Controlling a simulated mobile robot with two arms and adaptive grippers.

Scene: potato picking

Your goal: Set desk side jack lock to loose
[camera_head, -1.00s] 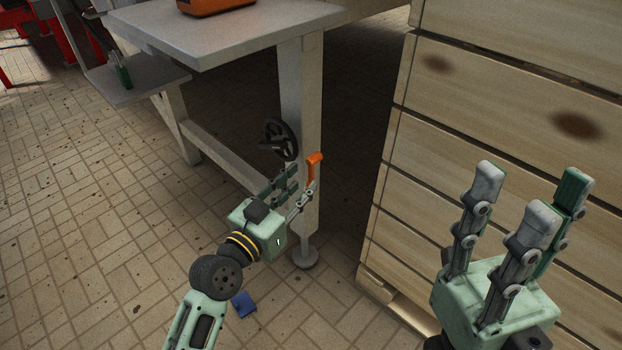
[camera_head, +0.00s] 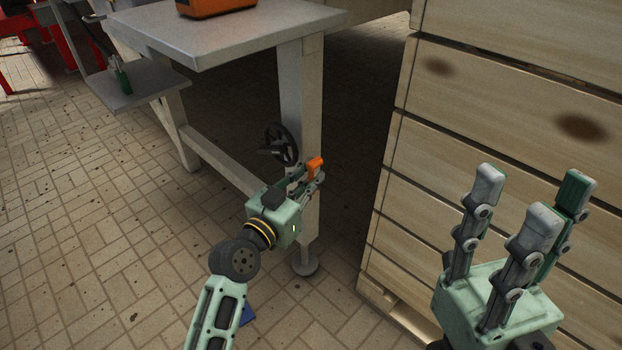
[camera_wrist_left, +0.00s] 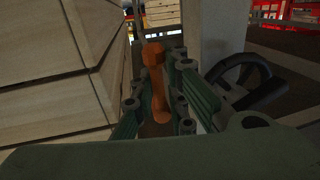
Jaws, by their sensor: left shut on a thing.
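The orange jack lock lever (camera_head: 315,165) sits on the side of the desk leg (camera_head: 304,100), below the tabletop. My left gripper (camera_head: 306,178) is at the lever, its fingers shut around it. In the left wrist view the orange lever (camera_wrist_left: 156,85) stands upright between the green fingers (camera_wrist_left: 160,105); its lower end is partly hidden by them. A black handwheel (camera_head: 281,145) is on the leg just left of the gripper. My right gripper (camera_head: 528,215) is open and empty in front of the wooden crates.
Stacked wooden crates (camera_head: 480,130) stand close on the right. The desk (camera_head: 230,35) carries an orange case (camera_head: 215,7). A lower grey shelf (camera_head: 135,85) is at left. Floor at left is clear.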

